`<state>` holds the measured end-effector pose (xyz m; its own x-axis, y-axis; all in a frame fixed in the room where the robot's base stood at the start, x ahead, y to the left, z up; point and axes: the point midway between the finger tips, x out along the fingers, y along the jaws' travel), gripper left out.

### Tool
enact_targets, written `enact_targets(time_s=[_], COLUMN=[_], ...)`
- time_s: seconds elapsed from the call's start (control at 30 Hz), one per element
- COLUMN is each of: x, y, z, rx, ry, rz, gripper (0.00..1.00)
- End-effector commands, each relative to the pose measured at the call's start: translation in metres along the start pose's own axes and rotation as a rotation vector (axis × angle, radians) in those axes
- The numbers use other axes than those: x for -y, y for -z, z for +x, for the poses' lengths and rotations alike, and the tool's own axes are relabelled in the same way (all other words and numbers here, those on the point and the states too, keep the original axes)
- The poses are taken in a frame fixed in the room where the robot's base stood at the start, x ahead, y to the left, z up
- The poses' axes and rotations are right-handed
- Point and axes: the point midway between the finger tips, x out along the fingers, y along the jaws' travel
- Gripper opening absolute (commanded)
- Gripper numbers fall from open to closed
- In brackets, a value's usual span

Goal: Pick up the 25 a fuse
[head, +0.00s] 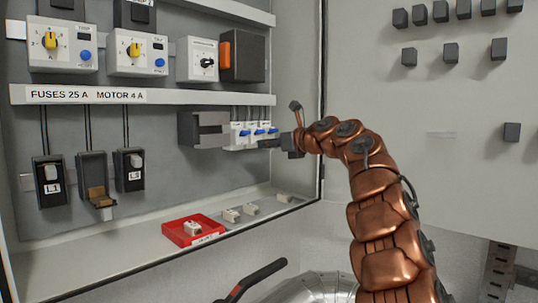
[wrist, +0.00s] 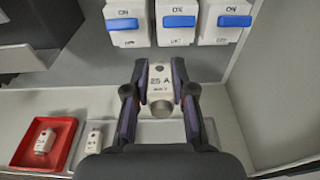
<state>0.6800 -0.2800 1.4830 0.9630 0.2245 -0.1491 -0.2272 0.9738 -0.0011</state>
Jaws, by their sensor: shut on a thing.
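The white fuse marked 25 A (wrist: 159,78) is between the fingers of my gripper (wrist: 160,88) in the wrist view. My gripper is shut on it, with a finger against each side, and its round metal end faces the camera. In the head view my gripper (head: 272,144) is in front of the lower right of the cabinet, by the breakers. The fuse cannot be made out there. Of three black fuse holders, the middle one (head: 93,172) hangs open; the left one (head: 49,182) and right one (head: 128,170) look closed.
A red tray (head: 170,232) with a white fuse (head: 193,228) in it stands on the cabinet ledge. Other fuses (head: 231,215) lie to its right. Breakers with blue switches (head: 241,132) and a dark box (head: 204,129) are close to my gripper. The cabinet's side wall is at right.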

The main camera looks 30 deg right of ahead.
Motion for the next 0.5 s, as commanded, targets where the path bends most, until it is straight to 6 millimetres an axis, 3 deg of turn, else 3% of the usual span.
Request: enact_targets(time_s=[0.03,0.2,0.5], x=[-0.001,-0.002,-0.001], y=[-0.020,-0.053,-0.092], z=[-0.002,-0.006,-0.013], rx=[0.004,0.003,0.002], ry=[-0.006,-0.004,-0.002], rz=[0.002,0.001,0.002], gripper=[0.00,0.00,0.00])
